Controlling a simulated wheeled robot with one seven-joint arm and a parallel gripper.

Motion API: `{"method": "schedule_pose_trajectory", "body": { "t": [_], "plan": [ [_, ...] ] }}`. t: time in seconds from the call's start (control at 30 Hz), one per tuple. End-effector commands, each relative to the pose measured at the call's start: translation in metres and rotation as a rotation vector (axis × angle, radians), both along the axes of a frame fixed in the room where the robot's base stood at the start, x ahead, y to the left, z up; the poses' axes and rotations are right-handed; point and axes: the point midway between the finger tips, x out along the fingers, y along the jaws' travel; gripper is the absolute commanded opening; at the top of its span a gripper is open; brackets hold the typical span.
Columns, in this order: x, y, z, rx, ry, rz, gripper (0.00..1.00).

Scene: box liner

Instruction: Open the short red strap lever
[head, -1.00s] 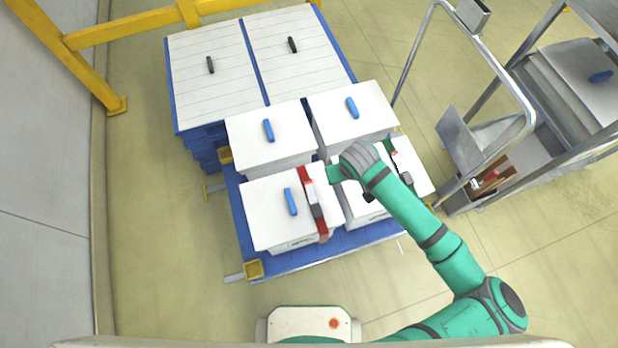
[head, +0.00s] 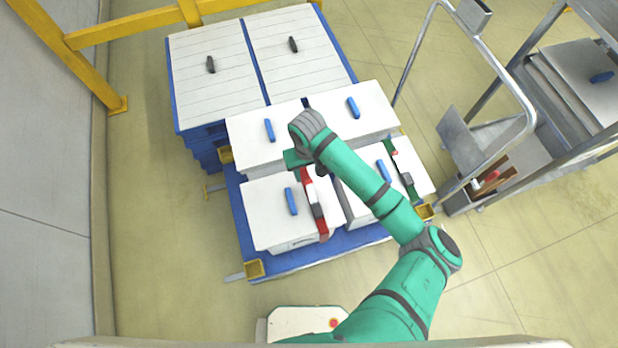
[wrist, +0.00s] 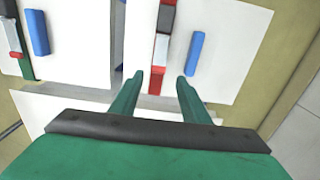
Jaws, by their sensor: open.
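The red strap (head: 308,184) runs over the front-left white box (head: 262,225). Its grey-and-white lever buckle (head: 316,207) lies on the lid, and the lever looks flat along the strap. In the wrist view the red strap (wrist: 157,80) runs up the picture to the white and dark buckle (wrist: 162,47). My gripper (wrist: 160,84) is open and empty, with one finger on each side of the strap in the picture. The buckle lies beyond the fingertips. I cannot tell the height of the fingers above the lid. In the head view my wrist hides the strap's far end and most of the gripper.
A green strap (head: 408,185) with a grey lever crosses the front-right box. Blue handles (head: 291,201) stand on the lids. More white boxes (head: 268,137) stand behind on the blue pallet (head: 240,215). A metal cart (head: 470,150) is at right.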

Motion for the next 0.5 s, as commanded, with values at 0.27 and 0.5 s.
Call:
{"method": "schedule_pose_trajectory", "body": {
  "t": [0.27,0.5],
  "plan": [
    [0.0,-0.003,-0.041,0.001,0.001,-0.007,0.42],
    [0.0,-0.003,-0.052,0.0,-0.001,-0.006,0.42]
  ]
}}
